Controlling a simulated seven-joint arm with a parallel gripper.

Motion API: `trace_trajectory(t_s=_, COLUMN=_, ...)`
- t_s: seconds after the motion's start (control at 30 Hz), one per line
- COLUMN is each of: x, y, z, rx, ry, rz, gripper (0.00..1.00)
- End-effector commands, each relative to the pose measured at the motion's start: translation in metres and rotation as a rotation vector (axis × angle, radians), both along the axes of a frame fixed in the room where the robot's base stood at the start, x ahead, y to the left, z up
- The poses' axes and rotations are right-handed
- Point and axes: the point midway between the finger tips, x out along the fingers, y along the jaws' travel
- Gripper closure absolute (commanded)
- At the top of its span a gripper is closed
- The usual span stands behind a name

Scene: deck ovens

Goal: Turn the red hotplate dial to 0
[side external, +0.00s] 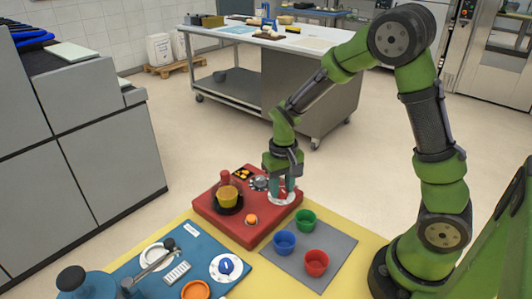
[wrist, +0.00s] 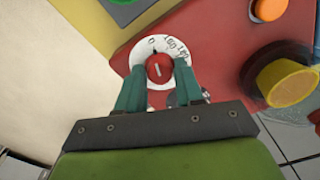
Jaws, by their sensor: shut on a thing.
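The red hotplate (side external: 238,225) lies on the yellow table top. Its red dial (wrist: 159,68) sits on a white scale disc (wrist: 142,50) with printed numbers, which also shows in the side view (side external: 281,199). The 0 is at the disc's upper left in the wrist view, with larger numbers to its right. A small black pointer shows near the top of the knob, just right of the 0; I cannot tell its exact reading. My gripper (wrist: 159,75) reaches down from above, its teal fingers shut on either side of the knob. In the side view the fingers partly hide the dial.
An orange button (side external: 251,219) is at the hotplate's front. Blue (side external: 284,242), green (side external: 305,220) and red (side external: 316,262) cups stand on a grey mat. A blue board (side external: 205,250) carries another dial.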

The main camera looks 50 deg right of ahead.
Motion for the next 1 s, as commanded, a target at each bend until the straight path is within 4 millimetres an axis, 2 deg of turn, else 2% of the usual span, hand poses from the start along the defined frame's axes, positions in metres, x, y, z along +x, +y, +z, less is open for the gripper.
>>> trace_trajectory(t_s=0.57, x=-0.0007, y=0.001, z=0.0001, rx=0.002, ry=0.002, rz=0.038, gripper=0.94)
trace_trajectory(t_s=0.6, x=-0.0007, y=0.001, z=0.0001, rx=0.002, ry=0.002, rz=0.038, gripper=0.62)
trace_trajectory(t_s=0.73, x=-0.0007, y=0.0007, z=0.0, rx=0.001, ry=0.002, rz=0.038, gripper=0.43)
trace_trajectory(t_s=0.77, x=-0.0006, y=0.0007, z=0.0, rx=0.001, ry=0.002, rz=0.038, gripper=0.39)
trace_trajectory(t_s=1.0, x=-0.0003, y=0.0003, z=0.0, rx=0.0, ry=0.001, rz=0.037, gripper=0.39)
